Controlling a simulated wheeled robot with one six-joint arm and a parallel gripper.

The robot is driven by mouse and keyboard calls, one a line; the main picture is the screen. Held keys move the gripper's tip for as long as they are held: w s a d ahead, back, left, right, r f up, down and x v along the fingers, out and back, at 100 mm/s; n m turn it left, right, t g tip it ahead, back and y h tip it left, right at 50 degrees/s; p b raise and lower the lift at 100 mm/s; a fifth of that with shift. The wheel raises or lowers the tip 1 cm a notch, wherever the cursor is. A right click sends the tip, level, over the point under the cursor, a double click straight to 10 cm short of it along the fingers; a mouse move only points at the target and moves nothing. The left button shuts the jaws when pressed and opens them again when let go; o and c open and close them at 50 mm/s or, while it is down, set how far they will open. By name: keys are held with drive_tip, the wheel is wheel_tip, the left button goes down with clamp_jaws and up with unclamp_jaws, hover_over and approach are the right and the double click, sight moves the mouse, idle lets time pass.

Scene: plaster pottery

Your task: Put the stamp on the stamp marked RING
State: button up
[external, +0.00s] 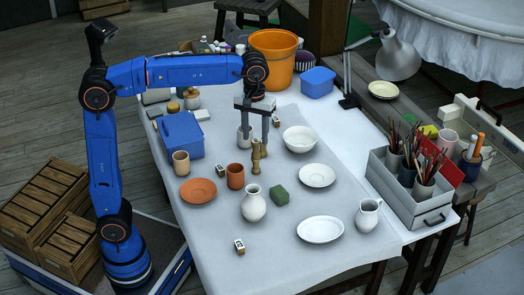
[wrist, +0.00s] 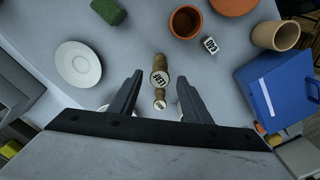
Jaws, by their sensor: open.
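A wooden stamp with a round face reading LEAF (wrist: 159,78) shows between my finger lines in the wrist view. A smaller-looking wooden piece with a pale marked face (wrist: 160,104) is just below it there; its word is too small to read. In the external view, wooden stamp shapes (external: 256,156) stand upright on the cloth, close together below and between my fingers. My gripper (wrist: 155,95) is open and points down, with nothing held. Whether a finger touches a stamp cannot be told. I cannot read RING anywhere.
A terracotta cup (external: 235,176), a white vase (external: 253,204) and a green block (external: 279,195) stand nearby. A white bowl (external: 300,139) is close on the right. Small marked blocks lie around, one near the cup (wrist: 210,45). A blue box (external: 181,134) stands left.

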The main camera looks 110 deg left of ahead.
sight(255, 141)
wheel_tip(255, 141, up, 6)
drive_tip(key=shift+f, duration=0.1)
drive_tip(key=shift+d, duration=0.1)
idle(0.3)
drive_tip(key=s+d+f+m+t, duration=0.1)
drive_tip(key=s+d+f+m, duration=0.2)
drive_tip(key=d, duration=0.4)
drive_tip(key=s+d+f+m+t, duration=0.1)
drive_tip(key=s+d+f+m, duration=0.1)
drive_tip(key=s+d+m, duration=0.35)
drive_tip(key=s+d+f+m+t, duration=0.1)
drive_tip(key=d+f, duration=0.2)
drive_tip(key=d, duration=0.5)
drive_tip(key=s+d+f+m+t, duration=0.1)
drive_tip(key=s+d+f+m, duration=0.3)
drive_tip(key=s+f, duration=0.3)
drive_tip(key=s+d+f+m, duration=0.4)
drive_tip(key=s+f, duration=0.4)
drive_tip(key=f, duration=0.1)
drive_tip(key=shift+t, duration=0.4)
drive_tip(key=shift+r+m, duration=0.1)
drive_tip(key=shift+m, duration=0.15)
